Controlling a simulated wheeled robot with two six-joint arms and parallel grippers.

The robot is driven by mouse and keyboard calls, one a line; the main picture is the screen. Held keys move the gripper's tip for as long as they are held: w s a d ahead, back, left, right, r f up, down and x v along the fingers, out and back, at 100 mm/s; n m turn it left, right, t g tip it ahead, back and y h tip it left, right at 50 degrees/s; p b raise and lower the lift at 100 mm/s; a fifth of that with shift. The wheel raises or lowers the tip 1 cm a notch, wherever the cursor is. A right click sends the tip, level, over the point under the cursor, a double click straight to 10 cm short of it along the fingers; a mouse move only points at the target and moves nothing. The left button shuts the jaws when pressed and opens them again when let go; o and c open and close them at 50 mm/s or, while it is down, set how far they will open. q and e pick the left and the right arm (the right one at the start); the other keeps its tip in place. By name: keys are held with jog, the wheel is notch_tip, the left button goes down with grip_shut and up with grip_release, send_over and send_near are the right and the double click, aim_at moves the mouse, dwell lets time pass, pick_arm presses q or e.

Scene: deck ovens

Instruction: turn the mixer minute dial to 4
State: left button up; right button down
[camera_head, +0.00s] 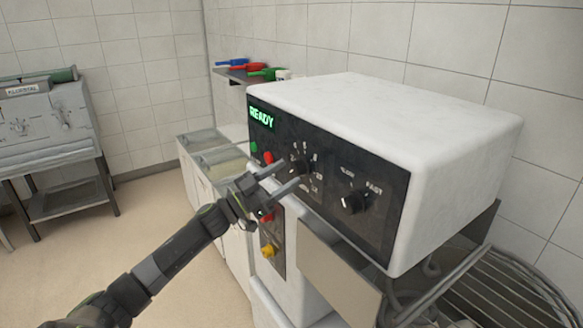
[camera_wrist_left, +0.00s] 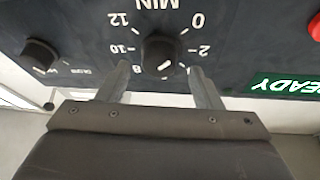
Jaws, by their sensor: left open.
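The mixer minute dial (camera_head: 300,167) is a black round knob on the dark front panel of the white mixer. In the left wrist view, where the panel appears upside down, the dial (camera_wrist_left: 160,52) shows under the word MIN, with 0, 2, 8, 10 and 12 readable. A white mark on the knob points towards the gripper side, roughly between 2 and 8; the exact number is unclear. My left gripper (camera_head: 287,175) is open in front of the dial. Its fingers (camera_wrist_left: 159,72) lie either side of the knob; contact cannot be told. My right gripper is out of view.
A green READY display (camera_head: 261,117), a red button (camera_head: 268,157) and a SLOW/FAST speed knob (camera_head: 354,200) share the panel. Lower are another red button and a yellow knob (camera_head: 268,251). A wire guard (camera_head: 500,290) is at lower right. Open floor lies left.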

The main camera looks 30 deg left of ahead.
aim_at(301, 166)
pick_arm(q)
jog(key=shift+p+x, duration=0.35)
jog(key=shift+x, duration=1)
jog(key=shift+s+a, duration=0.1)
jog(key=c, duration=0.9)
